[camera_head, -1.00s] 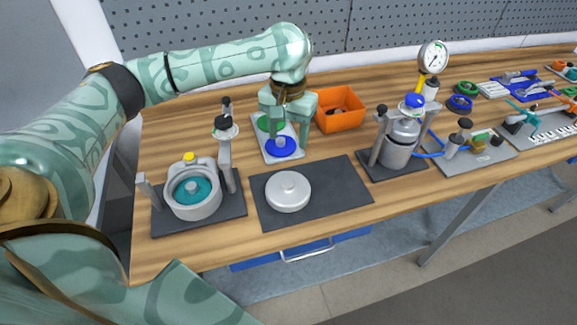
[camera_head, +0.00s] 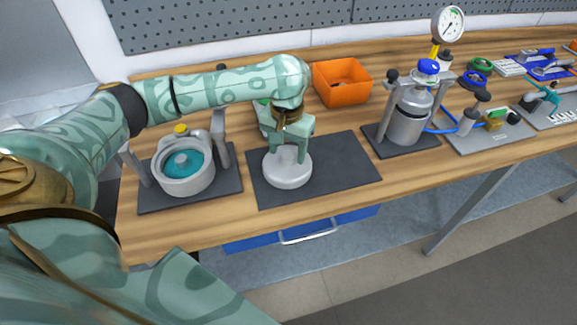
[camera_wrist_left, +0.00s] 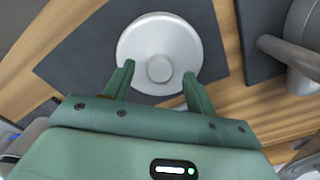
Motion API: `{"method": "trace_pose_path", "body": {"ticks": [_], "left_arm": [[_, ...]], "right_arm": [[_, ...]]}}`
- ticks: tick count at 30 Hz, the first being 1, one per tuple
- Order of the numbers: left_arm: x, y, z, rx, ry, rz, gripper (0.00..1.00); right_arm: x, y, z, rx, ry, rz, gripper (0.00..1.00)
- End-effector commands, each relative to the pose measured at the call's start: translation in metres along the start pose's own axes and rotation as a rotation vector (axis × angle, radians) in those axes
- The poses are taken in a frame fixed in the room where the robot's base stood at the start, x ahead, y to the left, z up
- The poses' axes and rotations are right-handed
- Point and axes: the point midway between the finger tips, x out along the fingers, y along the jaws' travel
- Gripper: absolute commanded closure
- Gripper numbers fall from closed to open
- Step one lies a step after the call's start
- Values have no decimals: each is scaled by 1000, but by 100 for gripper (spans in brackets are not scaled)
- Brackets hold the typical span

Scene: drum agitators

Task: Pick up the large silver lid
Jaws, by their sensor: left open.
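The large silver lid (camera_head: 288,174) is a round pale grey disc with a knob on top. It lies on a dark mat (camera_head: 345,168) on the wooden bench. My left gripper (camera_head: 287,155) is open and points down over the lid. In the left wrist view, the lid (camera_wrist_left: 158,40) lies beyond the open fingers (camera_wrist_left: 157,72), and its knob (camera_wrist_left: 160,69) is between the two fingertips. I cannot tell whether the fingers touch the lid. My right gripper is not in view.
An open pot with teal inside (camera_head: 184,170) stands on a dark base to the left. A closed silver vessel (camera_head: 407,122) with a gauge (camera_head: 448,24) stands to the right. An orange bin (camera_head: 342,82) is behind. The mat's right part is clear.

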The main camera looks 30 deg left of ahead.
Motion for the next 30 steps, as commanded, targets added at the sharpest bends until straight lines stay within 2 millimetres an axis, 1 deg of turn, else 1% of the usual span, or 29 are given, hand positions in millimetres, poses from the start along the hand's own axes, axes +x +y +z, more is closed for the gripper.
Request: {"method": "trace_pose_path", "body": {"ticks": [1, 3, 9, 11, 12, 14, 15, 25, 28, 30], "left_arm": [[14, 0, 0, -1, -3, 0, 44], [19, 0, 0, -1, -1, -1, 44], [16, 0, 0, -1, 1, -1, 44], [16, 0, 0, -1, 1, -1, 61], [16, 0, 0, -1, 1, -1, 72], [16, 0, 0, -1, 1, -1, 88], [16, 0, -1, -1, 2, -1, 100], [13, 0, -1, -1, 4, 0, 100], [6, 0, -2, -1, 6, 0, 100], [-3, 0, -2, -2, 6, 1, 100]], "right_arm": [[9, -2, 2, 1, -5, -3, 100], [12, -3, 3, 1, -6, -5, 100], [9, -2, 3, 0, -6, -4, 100], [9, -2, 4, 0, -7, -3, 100], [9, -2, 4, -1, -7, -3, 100], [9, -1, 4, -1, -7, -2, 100], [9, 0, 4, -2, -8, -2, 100], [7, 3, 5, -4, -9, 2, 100], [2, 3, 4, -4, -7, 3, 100], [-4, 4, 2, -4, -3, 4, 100]]}}
